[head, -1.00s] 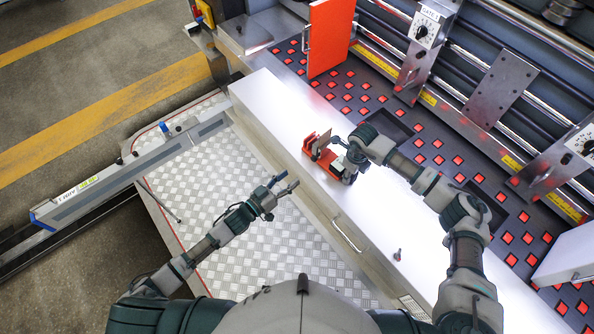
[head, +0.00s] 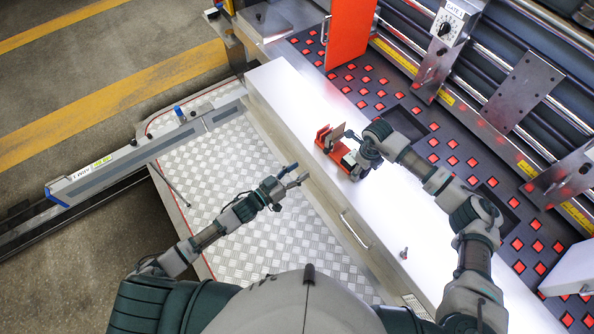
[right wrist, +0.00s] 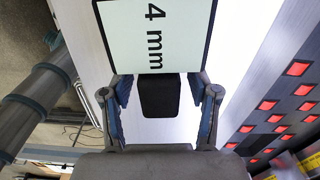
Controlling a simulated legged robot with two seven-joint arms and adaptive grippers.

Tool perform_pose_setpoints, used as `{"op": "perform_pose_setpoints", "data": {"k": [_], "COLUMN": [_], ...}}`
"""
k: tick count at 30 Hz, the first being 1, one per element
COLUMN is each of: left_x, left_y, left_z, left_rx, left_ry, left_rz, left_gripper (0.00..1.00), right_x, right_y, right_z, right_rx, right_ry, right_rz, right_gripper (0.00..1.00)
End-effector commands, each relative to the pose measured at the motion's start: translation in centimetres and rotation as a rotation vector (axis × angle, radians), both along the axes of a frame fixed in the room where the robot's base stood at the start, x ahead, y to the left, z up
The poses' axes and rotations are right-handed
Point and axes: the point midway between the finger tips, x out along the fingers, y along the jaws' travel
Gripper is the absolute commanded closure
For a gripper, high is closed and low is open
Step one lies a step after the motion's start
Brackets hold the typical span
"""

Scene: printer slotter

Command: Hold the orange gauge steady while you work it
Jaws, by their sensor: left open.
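The orange gauge (head: 328,142) lies on the white bench top, with a small upright plate on it. My right gripper (head: 359,159) is at the gauge's right end, beside a dark and pale part. In the right wrist view, a white plate marked "4 mm" (right wrist: 155,30) stands ahead, and a black block (right wrist: 160,97) sits between the spread fingers of my right gripper (right wrist: 160,88). Bright gaps show on both sides of the block. My left gripper (head: 294,178) is open and empty, over the bench's front edge, left of and below the gauge.
A drawer handle (head: 354,230) is on the bench front. A small knob-like part (head: 404,253) is on the bench top. An orange panel (head: 348,32) stands behind. A dark deck with red squares (head: 433,142) lies beyond the bench.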

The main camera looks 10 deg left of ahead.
Motion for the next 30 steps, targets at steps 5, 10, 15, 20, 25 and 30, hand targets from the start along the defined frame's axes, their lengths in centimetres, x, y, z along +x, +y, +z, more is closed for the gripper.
{"op": "perform_pose_setpoints", "data": {"k": [5, 10, 15, 20, 25, 30], "left_x": [0.0, 0.0, 0.0, 0.0, 0.0, 0.0], "left_y": [0.0, 0.0, 0.0, 0.0, 0.0, 0.0], "left_z": [0.0, 0.0, 0.0, 0.0, 0.0, 0.0], "left_rx": [0.0, 0.0, 0.0, 0.0, 0.0, 0.0], "left_ry": [0.0, 0.0, 0.0, 0.0, 0.0, 0.0], "left_rz": [0.0, 0.0, 0.0, 0.0, 0.0, 0.0], "left_gripper": [0.51, 0.51, 0.51, 0.51, 0.51, 0.51], "right_x": [0.0, 0.1, 0.2, 0.3, 0.2, 0.2], "right_y": [0.0, 0.0, 0.0, 0.0, 0.0, 0.0], "right_z": [0.1, 0.8, 3.7, 7.4, 10.4, 11.8], "right_rx": [0.001, 0.002, 0.002, 0.002, 0.001, 0.001], "right_ry": [-0.002, -0.004, -0.007, -0.006, -0.004, -0.001], "right_rz": [0.0, 0.0, 0.001, -0.001, 0.0, 0.0], "right_gripper": [0.38, 0.38, 0.38, 0.38, 0.38, 0.38]}}
